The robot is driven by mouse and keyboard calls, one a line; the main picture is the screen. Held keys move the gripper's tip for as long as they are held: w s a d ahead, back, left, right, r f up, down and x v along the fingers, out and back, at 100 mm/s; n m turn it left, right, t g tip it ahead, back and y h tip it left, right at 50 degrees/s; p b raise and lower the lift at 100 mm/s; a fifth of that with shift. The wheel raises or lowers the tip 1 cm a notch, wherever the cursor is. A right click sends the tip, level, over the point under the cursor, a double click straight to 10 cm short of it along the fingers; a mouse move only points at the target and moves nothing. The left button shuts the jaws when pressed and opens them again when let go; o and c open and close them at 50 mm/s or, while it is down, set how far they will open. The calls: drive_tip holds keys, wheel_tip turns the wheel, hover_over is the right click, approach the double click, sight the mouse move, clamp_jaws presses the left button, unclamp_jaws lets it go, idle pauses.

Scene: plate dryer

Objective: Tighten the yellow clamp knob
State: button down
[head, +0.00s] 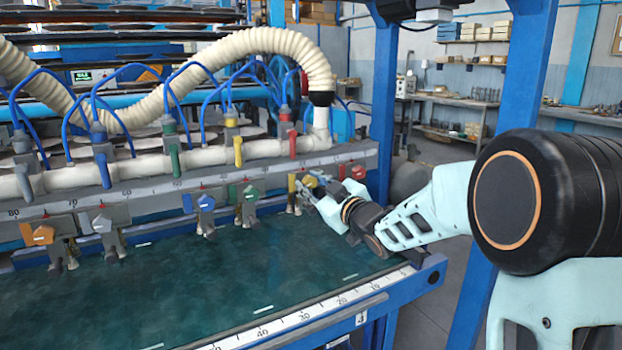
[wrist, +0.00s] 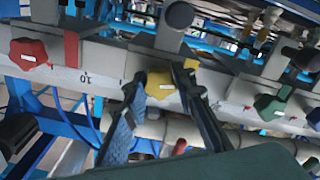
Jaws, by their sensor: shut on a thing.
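The yellow clamp knob (wrist: 160,86) sits on the grey rail, between the two fingertips of my gripper (wrist: 161,77) in the wrist view. The fingers are shut on it from both sides, and part of its face shows between them. In the head view my gripper (head: 310,188) reaches the right end of the rail from the right. There the knob is largely hidden behind my gripper, with a bit of yellow beside it.
A red knob (wrist: 28,53) and a green knob (wrist: 270,107) flank the yellow one; blue (head: 198,202) and orange (head: 37,234) knobs sit further left. A white pipe (head: 265,151) with levers and blue hoses runs above. The green bed (head: 220,285) below is clear.

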drive_tip(key=shift+m+p, duration=0.55)
drive_tip(key=shift+m, duration=0.75)
drive_tip(key=c, duration=1.6)
unclamp_jaws()
drive_tip(key=v, duration=1.2)
